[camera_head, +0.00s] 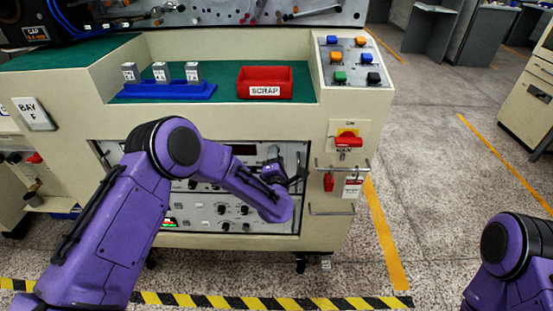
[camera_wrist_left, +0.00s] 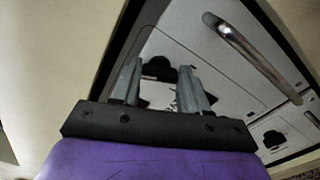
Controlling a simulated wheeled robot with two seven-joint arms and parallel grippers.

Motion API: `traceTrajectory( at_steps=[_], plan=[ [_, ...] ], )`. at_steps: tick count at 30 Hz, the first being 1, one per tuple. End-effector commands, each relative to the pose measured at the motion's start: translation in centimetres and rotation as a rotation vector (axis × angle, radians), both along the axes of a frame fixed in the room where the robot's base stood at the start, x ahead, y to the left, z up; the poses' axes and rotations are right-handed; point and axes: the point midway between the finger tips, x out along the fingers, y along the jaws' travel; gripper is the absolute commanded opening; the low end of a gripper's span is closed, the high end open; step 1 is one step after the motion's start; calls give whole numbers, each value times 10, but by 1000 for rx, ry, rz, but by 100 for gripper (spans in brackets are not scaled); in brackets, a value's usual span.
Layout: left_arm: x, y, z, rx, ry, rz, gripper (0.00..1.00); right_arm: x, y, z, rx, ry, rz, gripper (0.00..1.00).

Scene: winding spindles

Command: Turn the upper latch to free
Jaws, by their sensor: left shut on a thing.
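My left gripper (camera_head: 284,174) is at the upper right of the grey front panel (camera_head: 262,220) of the cream machine. In the left wrist view its two fingers (camera_wrist_left: 160,76) are on either side of a small black latch (camera_wrist_left: 158,68), the upper latch, and are shut on it. The fingers hide part of the latch, so its exact angle is hard to tell. In the head view the gripper covers it. A second black latch (camera_wrist_left: 273,140) shows lower right in the wrist view, apart from the gripper. My right gripper is out of view; only part of that arm shows.
A metal bar handle (camera_wrist_left: 258,58) crosses the panel near the left fingers. A red switch (camera_head: 348,141), a red tag (camera_head: 329,182) and rails are right of the panel. A red scrap bin (camera_head: 265,82) and blue rack (camera_head: 165,91) stand above.

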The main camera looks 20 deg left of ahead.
Motion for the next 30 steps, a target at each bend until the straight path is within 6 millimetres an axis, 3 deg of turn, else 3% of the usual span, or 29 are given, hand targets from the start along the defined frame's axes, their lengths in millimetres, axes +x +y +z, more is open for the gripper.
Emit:
traceTrajectory(
  at_steps=[15,30],
  plan=[
    [0,-1,-2,325,95,-2,14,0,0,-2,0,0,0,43],
    [0,0,-2,390,114,0,14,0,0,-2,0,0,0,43]
  ],
)
